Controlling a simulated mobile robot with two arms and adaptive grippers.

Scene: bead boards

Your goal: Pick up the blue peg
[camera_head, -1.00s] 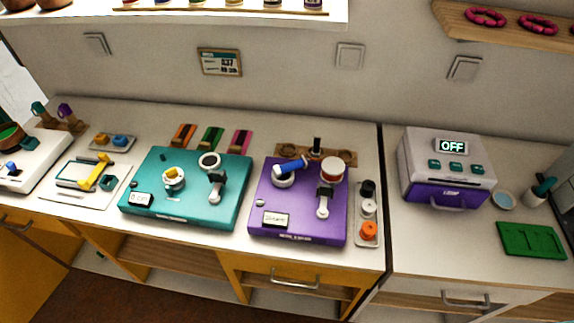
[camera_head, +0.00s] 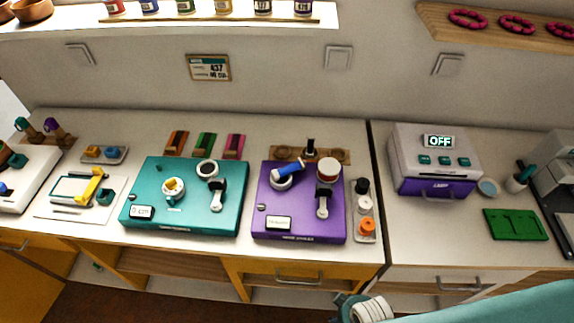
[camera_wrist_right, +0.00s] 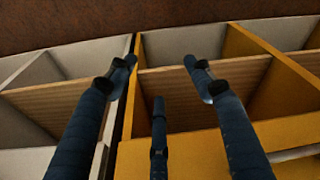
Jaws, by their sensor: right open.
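A blue cylinder (camera_head: 287,168) lies tilted on a white round holder on the purple board (camera_head: 267,213). Another small blue piece (camera_head: 4,189) sits on the white box at the far left. I cannot tell for sure which is the blue peg. My right gripper (camera_wrist_right: 160,72) is open and empty in the right wrist view, facing shelves below the counter, away from these blue things. My left gripper is not in view.
A teal board (camera_head: 190,222) stands left of the purple board. A tray with white, black and orange pieces (camera_head: 366,226) is right of it. A purple-fronted box with an OFF display (camera_head: 436,160) and a green tray (camera_head: 515,225) stand on the right counter.

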